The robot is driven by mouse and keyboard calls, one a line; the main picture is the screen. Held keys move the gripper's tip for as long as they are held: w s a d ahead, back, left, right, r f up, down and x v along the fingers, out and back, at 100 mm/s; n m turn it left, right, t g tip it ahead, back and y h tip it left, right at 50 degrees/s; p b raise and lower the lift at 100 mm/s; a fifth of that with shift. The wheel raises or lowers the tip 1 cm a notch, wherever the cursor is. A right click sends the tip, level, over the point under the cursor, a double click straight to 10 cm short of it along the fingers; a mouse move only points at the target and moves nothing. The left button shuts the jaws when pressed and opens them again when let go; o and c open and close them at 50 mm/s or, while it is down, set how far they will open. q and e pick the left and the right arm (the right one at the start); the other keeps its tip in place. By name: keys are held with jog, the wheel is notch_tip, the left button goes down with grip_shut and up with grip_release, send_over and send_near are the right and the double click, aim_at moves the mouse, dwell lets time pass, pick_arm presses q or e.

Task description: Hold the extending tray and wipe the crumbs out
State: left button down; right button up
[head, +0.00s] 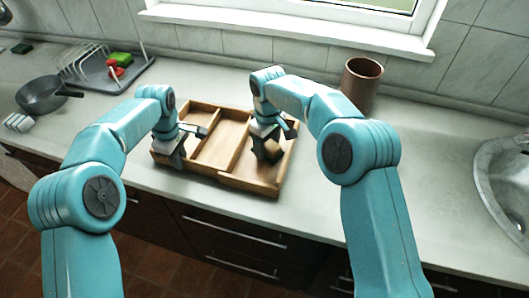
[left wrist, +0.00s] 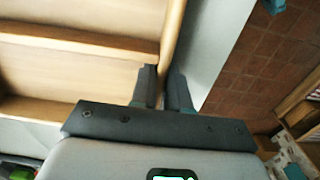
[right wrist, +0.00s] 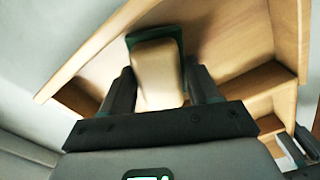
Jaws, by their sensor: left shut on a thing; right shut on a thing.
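The wooden extending tray (head: 222,142) lies on the counter near its front edge, divided into compartments. My left gripper (head: 178,158) is at its front left. In the left wrist view my left gripper (left wrist: 161,74) is shut on the tray's outer wall (left wrist: 172,30). My right gripper (head: 268,146) is over the right-hand compartment. In the right wrist view my right gripper (right wrist: 160,80) is shut on a beige block with a dark green backing (right wrist: 158,75), seemingly a sponge or brush, low over the tray floor (right wrist: 225,45). I cannot make out any crumbs.
A brown pot (head: 361,85) stands behind the tray at right. A dish rack (head: 98,68) with green and red items is at back left, with a dark pan (head: 44,95) in front. A sink (head: 503,180) is at far right. Counter right of the tray is clear.

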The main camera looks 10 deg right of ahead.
jog(key=shift+w+f, duration=0.1)
jog(key=w, duration=0.1)
jog(key=w+d, duration=0.2)
jog(key=shift+w, duration=0.25)
jog(key=shift+w+d, duration=0.3)
jog(key=shift+w, duration=0.15)
jog(key=shift+s, duration=0.1)
jog(key=s+a, duration=0.2)
jog(key=s, duration=0.1)
jog(key=shift+s, duration=0.2)
jog(key=shift+s+a+f, duration=0.25)
jog(key=shift+s+a, duration=0.1)
jog(key=shift+s, duration=0.25)
jog(key=shift+r, duration=0.1)
